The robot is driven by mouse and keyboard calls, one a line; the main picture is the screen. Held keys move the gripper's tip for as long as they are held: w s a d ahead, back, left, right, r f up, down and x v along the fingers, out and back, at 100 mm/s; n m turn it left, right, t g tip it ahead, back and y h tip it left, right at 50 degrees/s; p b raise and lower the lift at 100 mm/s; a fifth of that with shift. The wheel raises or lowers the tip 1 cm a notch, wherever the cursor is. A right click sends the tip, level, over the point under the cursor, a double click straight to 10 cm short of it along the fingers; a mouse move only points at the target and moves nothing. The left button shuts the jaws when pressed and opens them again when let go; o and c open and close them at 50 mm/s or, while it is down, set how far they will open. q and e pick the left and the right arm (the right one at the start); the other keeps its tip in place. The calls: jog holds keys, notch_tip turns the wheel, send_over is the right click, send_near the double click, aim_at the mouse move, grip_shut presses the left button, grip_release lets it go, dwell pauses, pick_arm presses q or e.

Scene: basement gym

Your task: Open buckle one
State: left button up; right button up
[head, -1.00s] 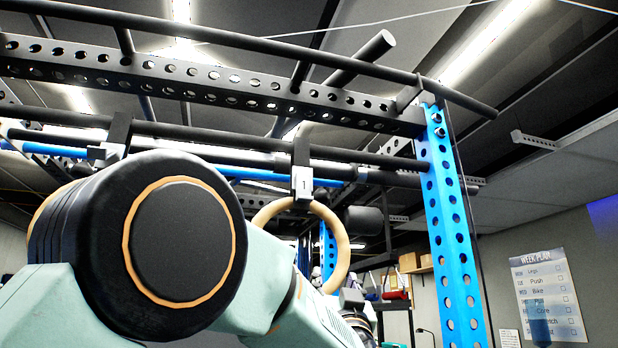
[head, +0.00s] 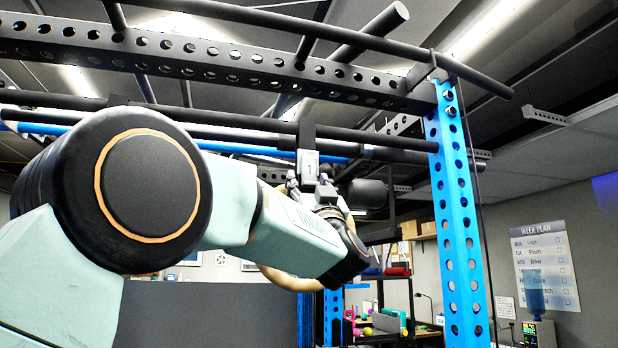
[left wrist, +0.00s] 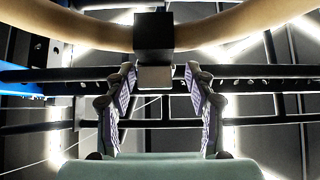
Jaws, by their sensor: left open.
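Buckle one is a small grey block marked "1" (head: 308,163) on a black strap that hangs from the dark bar of the rig. In the left wrist view the buckle (left wrist: 154,78) shows at the upper middle, under a black strap loop (left wrist: 153,32) around the wooden ring. My left gripper (head: 309,186) is just below the buckle, its fingers pointing up. In the left wrist view its two fingers stand apart, with the buckle seen between their tips; I cannot tell whether they touch it. The wooden ring (head: 288,281) is mostly hidden behind my left arm. My right gripper is not in view.
A blue perforated upright (head: 457,210) stands to the right, with perforated black beams (head: 230,68) and bars overhead. A second strap at the left is hidden by my arm. Shelves (head: 396,290) and a week plan poster (head: 545,266) are farther back.

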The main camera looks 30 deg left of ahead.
pick_arm(q)
jog(key=shift+w+d, duration=0.15)
jog(key=shift+w, duration=0.05)
jog(key=shift+w+d+f, duration=0.1)
jog(key=shift+w+d, duration=0.05)
jog(key=shift+w, duration=0.1)
jog(key=c, duration=0.3)
jog(key=shift+s+a, duration=0.2)
jog(key=shift+s, duration=0.2)
jog(key=c, duration=0.5)
jog(key=shift+w+d, duration=0.1)
jog(key=shift+d, duration=0.05)
grip_shut()
